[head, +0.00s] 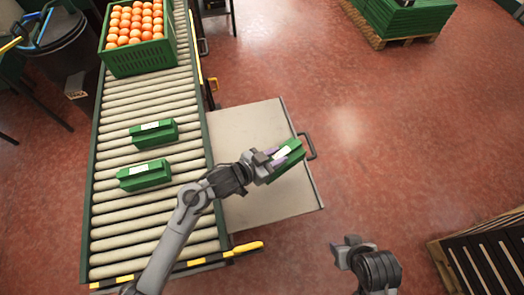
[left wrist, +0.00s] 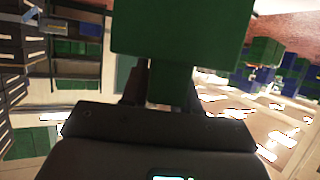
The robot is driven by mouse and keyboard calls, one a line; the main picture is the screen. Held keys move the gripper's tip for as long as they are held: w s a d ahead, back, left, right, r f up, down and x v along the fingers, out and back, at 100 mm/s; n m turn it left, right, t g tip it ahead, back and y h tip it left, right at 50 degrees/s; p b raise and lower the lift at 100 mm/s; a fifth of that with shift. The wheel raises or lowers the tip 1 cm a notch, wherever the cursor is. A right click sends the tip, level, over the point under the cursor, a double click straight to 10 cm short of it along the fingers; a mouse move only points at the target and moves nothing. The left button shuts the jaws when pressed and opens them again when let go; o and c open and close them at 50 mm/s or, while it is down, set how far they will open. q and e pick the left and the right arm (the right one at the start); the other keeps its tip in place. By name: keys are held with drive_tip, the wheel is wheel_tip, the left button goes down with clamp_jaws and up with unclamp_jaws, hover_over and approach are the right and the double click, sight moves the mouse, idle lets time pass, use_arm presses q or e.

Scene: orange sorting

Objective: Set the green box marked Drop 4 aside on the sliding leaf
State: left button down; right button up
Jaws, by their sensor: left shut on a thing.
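My left gripper (head: 277,157) is shut on a green box (head: 290,161) with a white label too small to read. The box is tilted in the picture, over the right part of the grey sliding leaf (head: 248,125), near its handle. I cannot tell whether it touches the leaf. In the left wrist view the green box (left wrist: 182,32) fills the top middle, between and beyond the dark fingers of my left gripper (left wrist: 160,88). My right gripper (head: 347,250) is off the leaf to the lower right, with no box at it; its finger gap is unclear.
Two green boxes, an upper one (head: 154,132) and a lower one (head: 145,175), lie on the roller conveyor (head: 120,218). A green crate (head: 140,58) of oranges stands at its far end. The leaf's handle (head: 309,146) sticks out right. The leaf is otherwise bare.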

use_arm(q)
drive_tip(key=shift+w+a+f+b, duration=0.45)
drive_tip(key=shift+w+f+b, duration=0.75)
drive_tip(key=shift+w+f, duration=0.5)
drive_tip(key=shift+w+a+f+b, duration=0.5)
drive_tip(key=shift+w+f+b, duration=0.65)
drive_tip(key=shift+w+f, duration=0.5)
drive_tip(key=shift+w+a+f+b, duration=0.45)
drive_tip(key=shift+w+f+b, duration=0.75)
drive_tip(key=shift+w+f, duration=0.5)
drive_tip(key=shift+s+f, duration=0.1)
drive_tip(key=shift+s, duration=0.1)
drive_tip(key=shift+f, duration=0.1)
drive_tip(key=c, duration=0.8)
unclamp_jaws()
drive_tip(key=shift+f, duration=0.1)
drive_tip(key=shift+c, duration=0.2)
